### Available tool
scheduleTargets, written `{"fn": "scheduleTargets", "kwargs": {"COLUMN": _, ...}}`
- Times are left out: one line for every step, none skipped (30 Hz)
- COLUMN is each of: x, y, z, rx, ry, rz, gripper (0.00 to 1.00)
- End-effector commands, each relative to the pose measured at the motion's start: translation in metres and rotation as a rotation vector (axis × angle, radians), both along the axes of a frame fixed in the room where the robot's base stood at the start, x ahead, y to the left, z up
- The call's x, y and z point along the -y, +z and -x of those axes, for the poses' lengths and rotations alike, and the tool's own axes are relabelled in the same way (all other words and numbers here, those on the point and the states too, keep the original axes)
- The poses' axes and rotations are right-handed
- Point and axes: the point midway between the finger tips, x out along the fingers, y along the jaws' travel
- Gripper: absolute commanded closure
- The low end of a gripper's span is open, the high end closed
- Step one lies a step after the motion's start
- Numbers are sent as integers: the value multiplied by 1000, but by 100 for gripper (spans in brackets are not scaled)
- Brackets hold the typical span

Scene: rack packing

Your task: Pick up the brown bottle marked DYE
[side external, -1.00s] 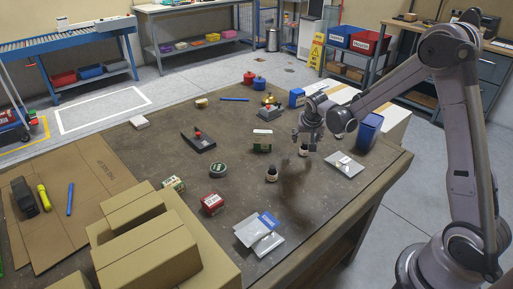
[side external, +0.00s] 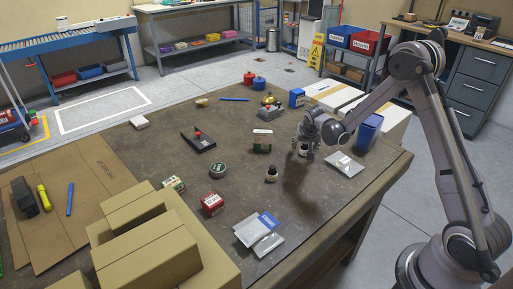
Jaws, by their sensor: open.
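Two small dark bottles with pale labels stand upright on the brown table; the lettering is too small to read, so I cannot tell which is marked DYE. One bottle (side external: 303,150) is at my gripper (side external: 304,153), which is open and points down, with its fingers low at either side of it. I cannot tell whether they touch it. The other bottle (side external: 272,174) stands apart, nearer the camera and to the left, with nothing around it.
Cardboard boxes (side external: 145,240) fill the front left. The table between the bottles is clear.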

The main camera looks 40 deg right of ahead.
Motion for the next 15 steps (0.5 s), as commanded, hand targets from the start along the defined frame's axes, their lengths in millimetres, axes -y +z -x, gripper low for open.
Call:
{"fn": "scheduleTargets", "kwargs": {"x": 0, "y": 0, "z": 0, "rx": 0, "ry": 0, "rz": 0, "gripper": 41}}
{"fn": "scheduleTargets", "kwargs": {"x": 0, "y": 0, "z": 0, "rx": 0, "ry": 0, "rz": 0, "gripper": 43}}
{"fn": "scheduleTargets", "kwargs": {"x": 0, "y": 0, "z": 0, "rx": 0, "ry": 0, "rz": 0, "gripper": 55}}
{"fn": "scheduleTargets", "kwargs": {"x": 0, "y": 0, "z": 0, "rx": 0, "ry": 0, "rz": 0, "gripper": 64}}
{"fn": "scheduleTargets", "kwargs": {"x": 0, "y": 0, "z": 0, "rx": 0, "ry": 0, "rz": 0, "gripper": 72}}
{"fn": "scheduleTargets", "kwargs": {"x": 0, "y": 0, "z": 0, "rx": 0, "ry": 0, "rz": 0, "gripper": 84}}
{"fn": "scheduleTargets", "kwargs": {"x": 0, "y": 0, "z": 0, "rx": 0, "ry": 0, "rz": 0, "gripper": 92}}
{"fn": "scheduleTargets", "kwargs": {"x": 0, "y": 0, "z": 0, "rx": 0, "ry": 0, "rz": 0, "gripper": 100}}
{"fn": "scheduleTargets", "kwargs": {"x": 0, "y": 0, "z": 0, "rx": 0, "ry": 0, "rz": 0, "gripper": 100}}
{"fn": "scheduleTargets", "kwargs": {"x": 0, "y": 0, "z": 0, "rx": 0, "ry": 0, "rz": 0, "gripper": 100}}
{"fn": "scheduleTargets", "kwargs": {"x": 0, "y": 0, "z": 0, "rx": 0, "ry": 0, "rz": 0, "gripper": 100}}
{"fn": "scheduleTargets", "kwargs": {"x": 0, "y": 0, "z": 0, "rx": 0, "ry": 0, "rz": 0, "gripper": 100}}
{"fn": "scheduleTargets", "kwargs": {"x": 0, "y": 0, "z": 0, "rx": 0, "ry": 0, "rz": 0, "gripper": 100}}
{"fn": "scheduleTargets", "kwargs": {"x": 0, "y": 0, "z": 0, "rx": 0, "ry": 0, "rz": 0, "gripper": 100}}
{"fn": "scheduleTargets", "kwargs": {"x": 0, "y": 0, "z": 0, "rx": 0, "ry": 0, "rz": 0, "gripper": 100}}
